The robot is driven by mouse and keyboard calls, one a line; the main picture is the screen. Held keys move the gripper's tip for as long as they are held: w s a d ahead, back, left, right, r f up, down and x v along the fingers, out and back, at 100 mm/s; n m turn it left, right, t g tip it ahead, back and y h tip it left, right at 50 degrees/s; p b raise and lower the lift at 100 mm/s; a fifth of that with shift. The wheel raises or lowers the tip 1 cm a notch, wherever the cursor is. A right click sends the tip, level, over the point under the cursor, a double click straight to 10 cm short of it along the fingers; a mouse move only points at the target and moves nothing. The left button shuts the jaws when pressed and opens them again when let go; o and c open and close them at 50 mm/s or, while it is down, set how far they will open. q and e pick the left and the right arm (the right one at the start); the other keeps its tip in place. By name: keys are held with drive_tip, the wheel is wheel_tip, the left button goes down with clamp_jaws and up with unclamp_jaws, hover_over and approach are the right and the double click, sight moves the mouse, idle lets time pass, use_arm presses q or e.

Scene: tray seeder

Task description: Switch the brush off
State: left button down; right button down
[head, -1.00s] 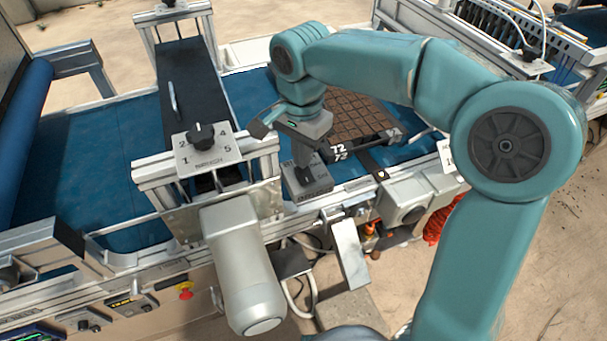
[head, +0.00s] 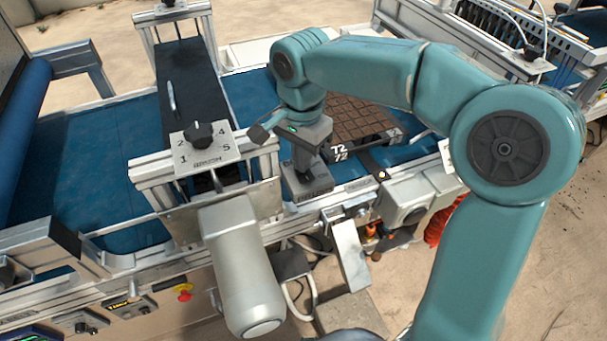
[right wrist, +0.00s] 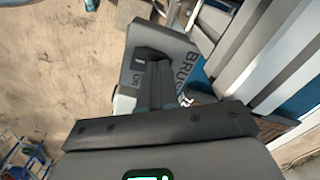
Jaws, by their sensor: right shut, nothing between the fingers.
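The brush switch box (head: 310,193) is a small grey box on the machine's front rail, right of the big grey motor. In the right wrist view the dark fingertips (right wrist: 150,57) lie over the middle of the box face.
A dial plate (head: 205,152) with numbers stands left of the box. The grey motor (head: 240,265) sticks out in front. A seed tray (head: 352,148) of dark cells lies on the blue belt (head: 120,150) just behind my gripper. A red emergency button (head: 183,289) is lower left.

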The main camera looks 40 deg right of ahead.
drive_tip(key=shift+f, duration=0.15)
drive_tip(key=shift+r+p, duration=0.5)
drive_tip(key=shift+r, duration=0.05)
wheel_tip(320, 180, up, 6)
drive_tip(key=p, duration=0.5)
drive_tip(key=shift+r, duration=0.1)
drive_tip(key=shift+s, duration=0.15)
